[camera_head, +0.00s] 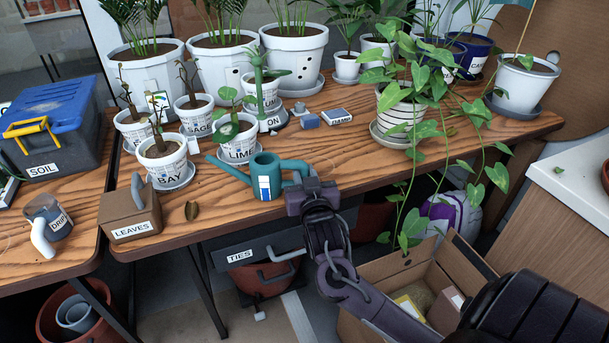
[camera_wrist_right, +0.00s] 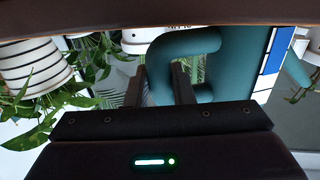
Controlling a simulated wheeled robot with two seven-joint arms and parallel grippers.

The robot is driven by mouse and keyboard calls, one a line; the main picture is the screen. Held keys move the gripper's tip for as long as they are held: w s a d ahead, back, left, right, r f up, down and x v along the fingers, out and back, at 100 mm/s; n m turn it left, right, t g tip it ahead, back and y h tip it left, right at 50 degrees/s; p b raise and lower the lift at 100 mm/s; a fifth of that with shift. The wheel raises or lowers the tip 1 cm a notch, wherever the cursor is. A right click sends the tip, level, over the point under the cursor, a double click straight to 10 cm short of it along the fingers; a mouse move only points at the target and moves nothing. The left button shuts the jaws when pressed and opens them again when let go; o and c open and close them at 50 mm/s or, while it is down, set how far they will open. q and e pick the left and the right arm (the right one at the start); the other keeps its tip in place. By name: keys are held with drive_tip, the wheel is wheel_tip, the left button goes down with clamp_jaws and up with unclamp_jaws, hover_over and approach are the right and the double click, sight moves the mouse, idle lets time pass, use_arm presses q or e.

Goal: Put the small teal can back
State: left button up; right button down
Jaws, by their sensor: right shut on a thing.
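The small teal can (camera_head: 268,172) is a watering can with a white and blue label, a spout to the left and a looped handle to the right. It is upright at the front of the wooden table in the head view; I cannot tell whether its base touches the top. My right gripper (camera_head: 309,182) is shut on its handle from the right. In the right wrist view the teal handle (camera_wrist_right: 195,42) curves at my right gripper's fingers (camera_wrist_right: 160,78), which partly hide it. My left gripper is not in view.
White labelled pots, including LIME (camera_head: 238,145) and BAY (camera_head: 165,165), stand close behind and left of the can. A striped pot (camera_head: 395,118) with trailing vines stands to the right. A LEAVES box (camera_head: 130,222) is at left. An open carton (camera_head: 380,268) sits below the table.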

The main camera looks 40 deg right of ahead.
drive_tip(key=shift+r, duration=0.1)
drive_tip(key=c, duration=1.3)
unclamp_jaws()
drive_tip(key=shift+o, duration=0.2)
